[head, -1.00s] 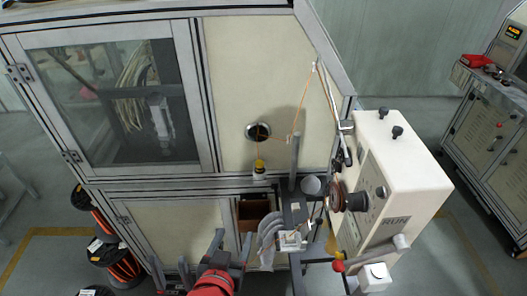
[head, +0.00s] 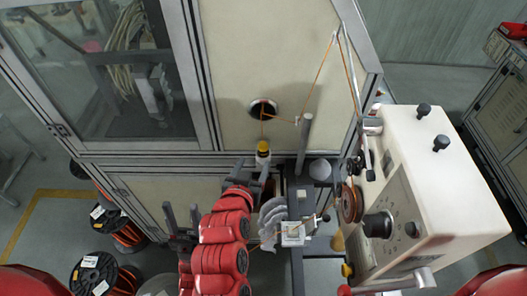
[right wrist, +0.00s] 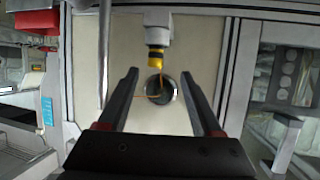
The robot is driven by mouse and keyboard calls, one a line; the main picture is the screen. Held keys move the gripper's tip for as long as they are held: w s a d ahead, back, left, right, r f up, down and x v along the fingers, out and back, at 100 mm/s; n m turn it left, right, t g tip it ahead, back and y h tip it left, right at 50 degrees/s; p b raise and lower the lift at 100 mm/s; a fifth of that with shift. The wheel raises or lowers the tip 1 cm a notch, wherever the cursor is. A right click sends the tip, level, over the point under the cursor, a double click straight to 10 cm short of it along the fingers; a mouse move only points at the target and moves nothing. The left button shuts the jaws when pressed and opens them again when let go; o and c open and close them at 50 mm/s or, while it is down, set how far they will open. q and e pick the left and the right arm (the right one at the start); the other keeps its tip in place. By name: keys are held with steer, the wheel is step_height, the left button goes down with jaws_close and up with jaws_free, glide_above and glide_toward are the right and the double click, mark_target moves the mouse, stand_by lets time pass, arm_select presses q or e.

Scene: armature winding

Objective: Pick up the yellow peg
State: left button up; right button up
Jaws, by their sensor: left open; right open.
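A small upright white piece with a yellow top (head: 263,147), the likeliest yellow peg, stands on the machine's ledge below the round hole. In the right wrist view its yellow part (right wrist: 158,62) shows upside down, between and beyond the fingers, not touching them. My right gripper (head: 252,167) is open and empty, close in front of it. The right wrist view shows its two dark fingers (right wrist: 158,103) wide apart. My left gripper (head: 183,214) is open and empty, lower left of the right one. Part of the white base is hidden in the head view.
The white winding machine (head: 430,180) stands at right, with a brown spool (head: 350,203). A grey post (head: 304,140) rises just right of the peg. Orange wire runs from the round hole (head: 263,109). Wire reels (head: 92,270) stand at lower left.

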mark_target(262, 152)
steer(key=x, duration=0.3)
steer(key=shift+w+f+b, duration=0.1)
steer(key=shift+w+b, duration=0.05)
steer(key=shift+b, duration=0.15)
steer(key=x, duration=0.2)
steer(key=b+x, duration=0.1)
steer(key=x, duration=0.1)
steer(key=shift+w+d+f, duration=0.2)
steer(key=shift+d+f, duration=0.1)
steer(key=shift+d, duration=0.2)
steer(key=shift+w, duration=0.25)
jaws_close()
